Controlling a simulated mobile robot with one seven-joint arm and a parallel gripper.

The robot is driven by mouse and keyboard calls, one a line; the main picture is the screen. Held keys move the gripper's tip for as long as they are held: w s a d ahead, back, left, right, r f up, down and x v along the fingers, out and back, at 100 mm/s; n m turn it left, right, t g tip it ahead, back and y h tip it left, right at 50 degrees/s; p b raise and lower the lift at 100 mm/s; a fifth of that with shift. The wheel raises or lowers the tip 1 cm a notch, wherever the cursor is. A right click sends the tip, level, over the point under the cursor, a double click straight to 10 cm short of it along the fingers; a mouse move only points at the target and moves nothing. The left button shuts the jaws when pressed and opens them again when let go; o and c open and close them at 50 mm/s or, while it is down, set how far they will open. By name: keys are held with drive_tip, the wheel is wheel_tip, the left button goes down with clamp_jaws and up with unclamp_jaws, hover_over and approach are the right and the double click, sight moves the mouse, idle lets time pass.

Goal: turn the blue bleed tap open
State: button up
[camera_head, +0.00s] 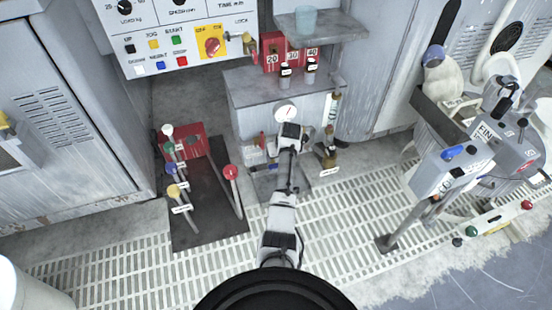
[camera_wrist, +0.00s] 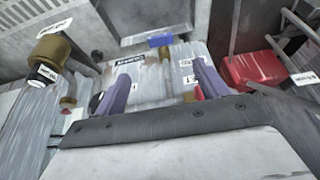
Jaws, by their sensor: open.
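A small blue piece, which looks like the blue bleed tap (camera_head: 273,166), shows low at the front of the grey cabinet, just left of my arm. In the wrist view a blue block (camera_wrist: 160,40) lies beyond the fingertips, near a small white label. My gripper (camera_wrist: 162,88) is open, its two purple-grey fingers apart with nothing held between them. The blue block is ahead of the gap, not touching the fingers. In the head view my arm hides the fingertips and part of the cabinet front.
Levers with coloured knobs rise from a dark plate (camera_head: 205,226) at left. A gauge (camera_head: 286,113) sits above.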

drive_tip(key=b+x, duration=0.7)
drive_tip(key=x, duration=0.6)
drive_tip(key=shift+f, duration=0.25)
drive_tip(key=shift+w, duration=0.1)
drive_tip(key=shift+a, duration=0.1)
drive_tip(key=c, duration=1)
